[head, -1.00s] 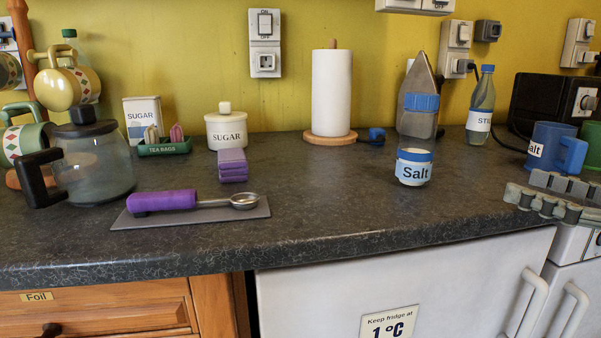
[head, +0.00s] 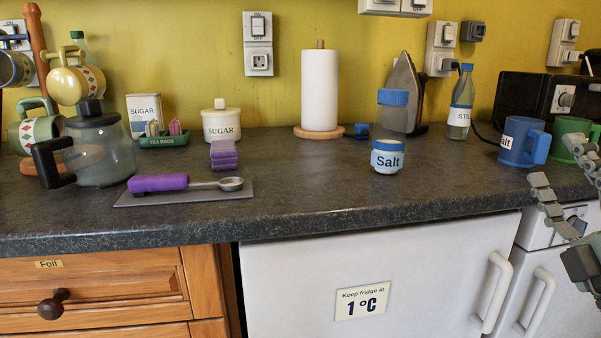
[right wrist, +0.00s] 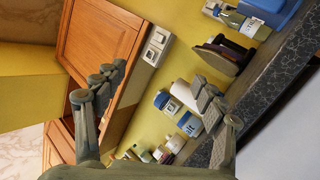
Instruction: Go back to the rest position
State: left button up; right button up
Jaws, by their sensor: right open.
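My right gripper (head: 556,164) is at the right edge of the head view, in front of the counter's front edge. Its two grey fingers are spread apart with nothing between them. In the right wrist view the same fingers (right wrist: 158,78) are wide apart and empty. A salt jar (head: 387,158) with a blue lid stands upright on the counter, well to the left of the gripper. My left gripper is not in view.
A blue mug (head: 520,143) and a green mug (head: 570,139) stand near the gripper on the dark counter (head: 330,185). Below are white appliance doors with handles (head: 497,292). A purple-handled scoop (head: 158,183) lies far left. The counter's middle front is clear.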

jog(key=d+f+m+g+h, duration=0.2)
jog(key=f+m+g+h, duration=0.35)
jog(key=f, duration=0.75)
jog(key=d+f+m+g+h, duration=0.25)
jog(key=f+m+g, duration=0.35)
jog(key=f+m, duration=0.5)
jog(key=s+a+f+m+g+y, duration=0.1)
jog(key=s+a+f+g+y, duration=0.15)
jog(key=s+a+f, duration=0.45)
jog(key=s+a+f+g+y+p, duration=0.1)
jog(key=s+a+f+g, duration=0.3)
jog(key=f, duration=0.5)
jog(key=s+a+f+m+g+y, duration=0.1)
jog(key=s+a+f+g+y, duration=0.1)
jog(key=s+a+f+g, duration=0.4)
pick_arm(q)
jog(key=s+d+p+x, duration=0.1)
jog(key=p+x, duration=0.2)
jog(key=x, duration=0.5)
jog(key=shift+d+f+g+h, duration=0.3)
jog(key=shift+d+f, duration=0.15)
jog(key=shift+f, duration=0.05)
pick_arm(e)
notch_tip(320, 180, down, 9)
jog(key=w+d+t, duration=0.1)
jog(key=d, duration=0.1)
jog(key=shift+t+y, duration=0.35)
jog(key=shift+t, duration=0.05)
jog(key=shift+f, duration=0.1)
